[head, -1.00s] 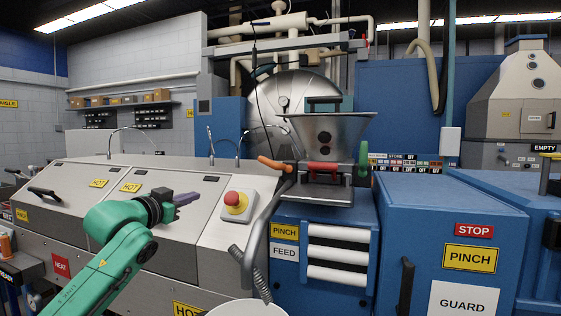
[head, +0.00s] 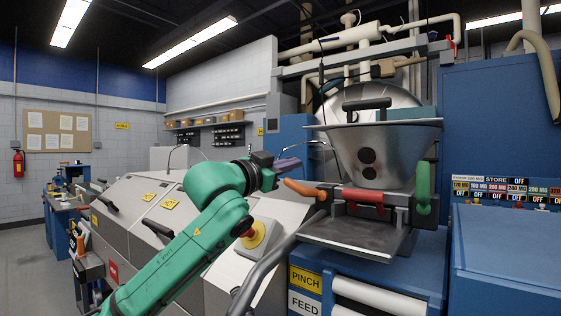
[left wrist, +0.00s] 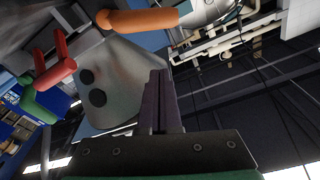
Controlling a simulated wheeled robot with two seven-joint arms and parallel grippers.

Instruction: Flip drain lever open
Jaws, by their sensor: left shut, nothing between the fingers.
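A steel hopper (head: 372,158) stands on the blue machine. No label tells which is the drain lever. My left gripper (head: 297,164) is shut and empty, just above and left of the orange handle, apparently apart from it. In the left wrist view, the shut fingers (left wrist: 158,78) point toward the hopper, with the orange handle (left wrist: 143,20) beyond their tips. My right gripper is out of view.
A steel tray (head: 355,236) juts out below the handles. A curved grey rail (head: 272,262) rises in front of the machine. A red stop button (head: 248,231) on a yellow base sits on the steel cabinet behind my left arm. Labelled switches (head: 505,192) line the right.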

